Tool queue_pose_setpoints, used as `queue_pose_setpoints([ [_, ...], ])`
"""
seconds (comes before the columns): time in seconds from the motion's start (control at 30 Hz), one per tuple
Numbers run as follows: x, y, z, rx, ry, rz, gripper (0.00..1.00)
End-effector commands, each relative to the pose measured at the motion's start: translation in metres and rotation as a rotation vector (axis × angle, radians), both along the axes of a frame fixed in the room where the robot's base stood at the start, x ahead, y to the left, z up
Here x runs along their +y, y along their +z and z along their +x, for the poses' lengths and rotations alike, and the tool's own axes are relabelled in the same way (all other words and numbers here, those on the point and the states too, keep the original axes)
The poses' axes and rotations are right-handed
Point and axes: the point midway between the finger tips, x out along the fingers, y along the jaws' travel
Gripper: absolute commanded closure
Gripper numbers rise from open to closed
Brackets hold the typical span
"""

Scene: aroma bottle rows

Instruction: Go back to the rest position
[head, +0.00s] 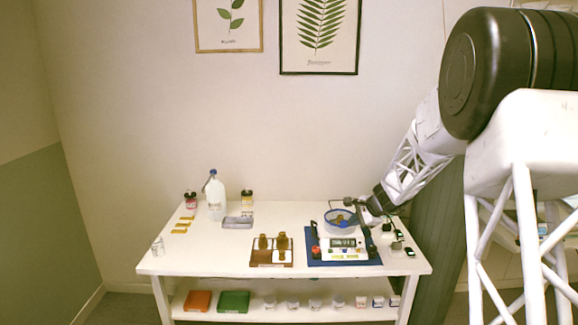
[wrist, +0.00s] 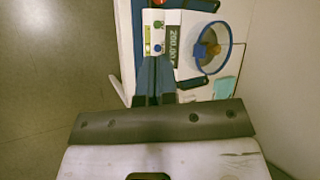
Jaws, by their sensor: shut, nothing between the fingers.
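My gripper is over the right part of the white table (head: 160,262), close to a scale (head: 345,254) that stands on a blue mat (head: 314,262). In the wrist view my gripper (wrist: 155,98) is shut and empty, its fingers pointing toward the scale (wrist: 158,40). A round bowl with a blue rim (head: 341,229) sits at the back of the scale, with something brown in it. The bowl also shows in the wrist view (wrist: 222,62).
A brown tray (head: 257,263) with dark bottles stands left of the mat. A white jug (head: 216,204), small jars and yellow pieces stand at the left. Small dark-and-white items (head: 398,246) lie right of the mat. The lower shelf holds an orange box (head: 197,300) and a green box (head: 233,301).

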Motion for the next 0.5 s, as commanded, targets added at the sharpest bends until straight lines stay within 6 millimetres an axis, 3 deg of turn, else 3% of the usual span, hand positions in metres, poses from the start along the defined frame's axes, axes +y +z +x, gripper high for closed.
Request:
queue_pose_setpoints([
  [0.1, 0.011, 0.026, -0.029, -0.017, 0.066, -0.045, 1.00],
  [0.5, 0.039, 0.086, -0.132, -0.054, 0.287, -0.197, 1.00],
])
